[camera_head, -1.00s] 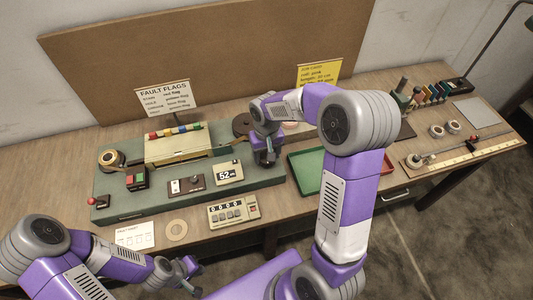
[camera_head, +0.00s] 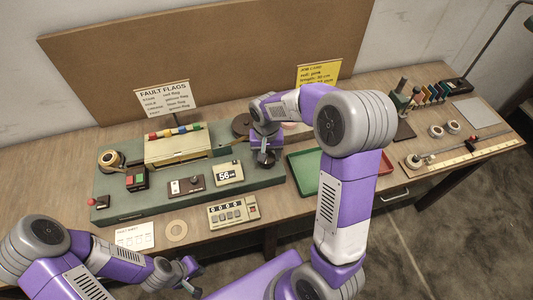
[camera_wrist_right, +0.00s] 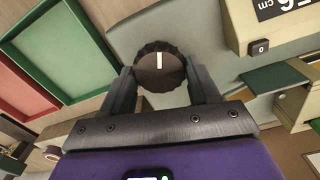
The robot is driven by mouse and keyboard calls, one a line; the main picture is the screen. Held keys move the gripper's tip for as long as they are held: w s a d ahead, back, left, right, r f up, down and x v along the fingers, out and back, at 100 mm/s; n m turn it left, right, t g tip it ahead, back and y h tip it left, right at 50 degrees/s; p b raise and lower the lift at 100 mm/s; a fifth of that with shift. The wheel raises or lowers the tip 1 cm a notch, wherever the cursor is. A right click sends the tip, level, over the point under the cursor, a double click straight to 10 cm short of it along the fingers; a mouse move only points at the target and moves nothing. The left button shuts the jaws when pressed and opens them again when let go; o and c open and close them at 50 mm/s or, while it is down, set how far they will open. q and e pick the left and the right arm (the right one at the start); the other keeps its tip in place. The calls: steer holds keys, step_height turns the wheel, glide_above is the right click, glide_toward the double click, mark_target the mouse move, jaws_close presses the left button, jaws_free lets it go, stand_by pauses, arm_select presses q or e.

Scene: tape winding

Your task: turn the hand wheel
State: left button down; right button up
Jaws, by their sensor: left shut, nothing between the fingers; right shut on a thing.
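The hand wheel (camera_wrist_right: 160,68) is a dark, ridged round knob with a white mark, seen in the right wrist view. My right gripper (camera_wrist_right: 162,82) is shut on it, one finger on each side of its rim. In the head view my right gripper (camera_head: 266,157) is at the right end of the green machine base (camera_head: 130,205) and largely hides the wheel. A length display (camera_head: 229,173) on the base reads 56. My left gripper (camera_head: 191,274) is shut and empty in front of the table.
A green tray (camera_head: 303,171) lies just right of the right gripper. A counter box (camera_head: 233,212) stands in front of the base. A tape roll (camera_head: 110,160) is at the base's left end.

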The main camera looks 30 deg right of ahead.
steer(key=o, duration=1.1)
steer(key=shift+c, duration=0.2)
steer(key=shift+r+p, duration=0.8)
steer(key=shift+r, duration=3.05)
